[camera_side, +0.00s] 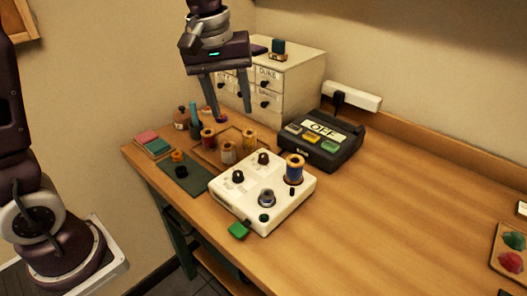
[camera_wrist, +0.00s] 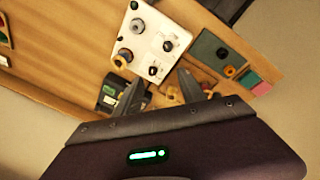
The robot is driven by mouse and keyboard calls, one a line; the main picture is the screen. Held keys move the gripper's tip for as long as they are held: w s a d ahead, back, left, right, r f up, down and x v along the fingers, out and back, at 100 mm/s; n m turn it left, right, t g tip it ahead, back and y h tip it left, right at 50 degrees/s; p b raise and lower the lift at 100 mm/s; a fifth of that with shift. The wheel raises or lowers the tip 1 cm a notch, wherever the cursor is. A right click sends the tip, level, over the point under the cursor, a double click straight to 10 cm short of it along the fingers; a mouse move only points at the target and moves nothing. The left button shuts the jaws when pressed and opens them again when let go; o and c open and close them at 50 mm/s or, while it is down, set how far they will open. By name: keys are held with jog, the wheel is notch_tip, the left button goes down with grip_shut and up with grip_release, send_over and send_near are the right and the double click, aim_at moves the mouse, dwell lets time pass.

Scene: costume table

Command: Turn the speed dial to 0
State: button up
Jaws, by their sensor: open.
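A white control box (camera_side: 250,208) stands near the front edge of the wooden table. On its top are a black knob (camera_side: 238,176) at the left, another black knob (camera_side: 263,158) at the back and a larger grey dial (camera_side: 266,197) near the front. The lettering is too small to read, so I cannot tell which one is the speed dial. The box also shows in the wrist view (camera_wrist: 171,25), with the grey dial (camera_wrist: 137,25) and both black knobs. My gripper (camera_side: 232,115) is open and empty, pointing down, above and behind the box, touching none of its knobs.
A spool of blue thread (camera_side: 294,172) stands on the box's right corner. Behind the box are a tray of thread spools (camera_side: 228,152), a black device reading OFF (camera_side: 322,143) and a drawer cabinet (camera_side: 300,77). A green mat (camera_side: 186,181) lies left. The table's right middle is clear.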

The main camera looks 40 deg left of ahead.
aim_at(264, 155)
jog(key=w+f+n, duration=0.1)
jog(key=w+f, duration=0.2)
jog(key=w+f+n+g, duration=0.1)
jog(key=w+f+n, duration=0.1)
jog(key=w+f, duration=0.1)
jog(key=w+f+n+g, duration=0.1)
jog(key=w+f, duration=0.3)
jog(key=f, duration=0.1)
jog(key=shift+a+f+n, duration=0.2)
jog(key=shift+a+n, duration=0.1)
jog(key=shift+n, duration=0.1)
notch_tip(264, 155, down, 7)
jog(key=shift+w+f, duration=0.1)
grip_shut()
